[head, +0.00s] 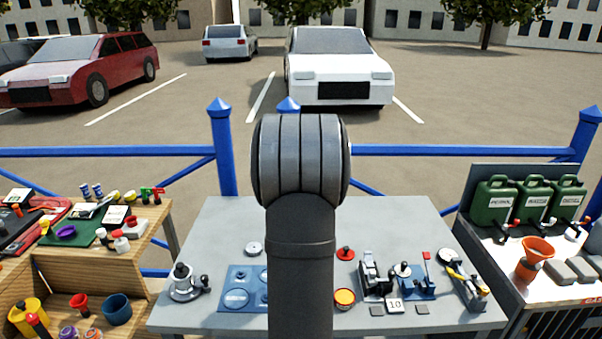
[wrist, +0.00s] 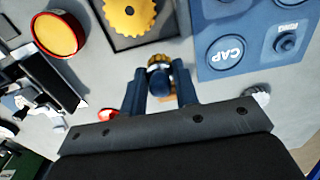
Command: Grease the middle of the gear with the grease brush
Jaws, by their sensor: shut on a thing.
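The yellow gear (wrist: 142,22) lies in a dark square frame at the top of the wrist view, partly cut off by the picture edge. In the head view my arm hides it. My gripper (wrist: 160,88) is shut on a dark blue piece with a golden end, which appears to be the grease brush (wrist: 159,62). The brush end is just below the gear's frame in the wrist view; I cannot tell its height or any contact. A round red tin with a yellow top (wrist: 58,33) stands left of the gear; it also shows in the head view (head: 344,297).
A blue panel with a cap (wrist: 228,54) lies right of the gear. Small metal fixtures (head: 376,279) stand on the right of the grey table (head: 215,222), and a round metal device (head: 184,284) on the left. Side benches hold jerrycans (head: 495,200) and tools.

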